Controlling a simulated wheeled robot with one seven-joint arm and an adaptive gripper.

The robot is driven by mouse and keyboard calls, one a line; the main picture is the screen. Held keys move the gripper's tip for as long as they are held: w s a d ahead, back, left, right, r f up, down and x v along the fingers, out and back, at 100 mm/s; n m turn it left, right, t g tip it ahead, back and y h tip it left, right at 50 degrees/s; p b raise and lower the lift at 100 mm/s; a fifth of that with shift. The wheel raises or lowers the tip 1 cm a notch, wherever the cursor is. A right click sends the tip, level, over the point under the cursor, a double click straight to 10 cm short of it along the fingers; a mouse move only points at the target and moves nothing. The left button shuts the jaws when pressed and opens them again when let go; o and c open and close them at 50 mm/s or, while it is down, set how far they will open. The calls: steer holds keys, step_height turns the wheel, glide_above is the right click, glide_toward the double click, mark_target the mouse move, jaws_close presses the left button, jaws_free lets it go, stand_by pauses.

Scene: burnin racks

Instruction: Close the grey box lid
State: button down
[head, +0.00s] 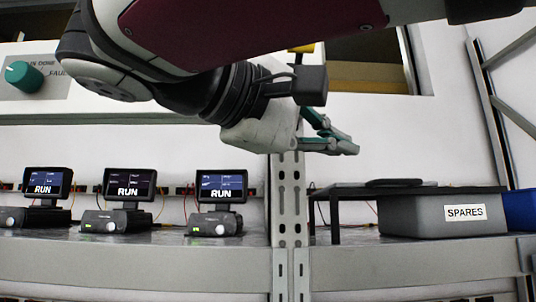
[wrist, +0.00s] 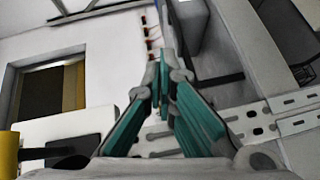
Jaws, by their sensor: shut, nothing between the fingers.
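The grey box (head: 440,214), labelled SPARES, stands at the right of the shelf in the head view. A dark flat piece (head: 395,183) shows at its top edge. From this low angle I cannot tell how the lid sits. My gripper (head: 352,147) is above and to the left of the box, apart from it. Its teal-sided fingers are shut and empty, and they also show in the wrist view (wrist: 165,68). A grey block (wrist: 188,30) lies beyond the fingertips there; I cannot tell if it is the box.
A dark low stand (head: 335,212) is left of the box. A slotted metal post (head: 289,205) rises left of the stand. Several small units with RUN screens (head: 128,187) line the left shelf. A blue bin (head: 520,209) is right of the box. The shelf's front beam (head: 410,263) runs below.

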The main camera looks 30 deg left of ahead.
steer(key=w+d+f+n+y, duration=0.1)
steer(key=w+f+n+y, duration=0.1)
steer(key=w, duration=0.4)
steer(key=shift+w+f+t+b, duration=0.3)
steer(key=shift+f+t, duration=0.1)
steer(key=shift+f, duration=0.15)
steer(key=shift+d, duration=0.25)
steer(key=w+d+b, duration=0.3)
steer(key=w+d, duration=0.4)
steer(key=d, duration=0.5)
steer(key=shift+w+d, duration=0.2)
steer(key=shift+w, duration=0.1)
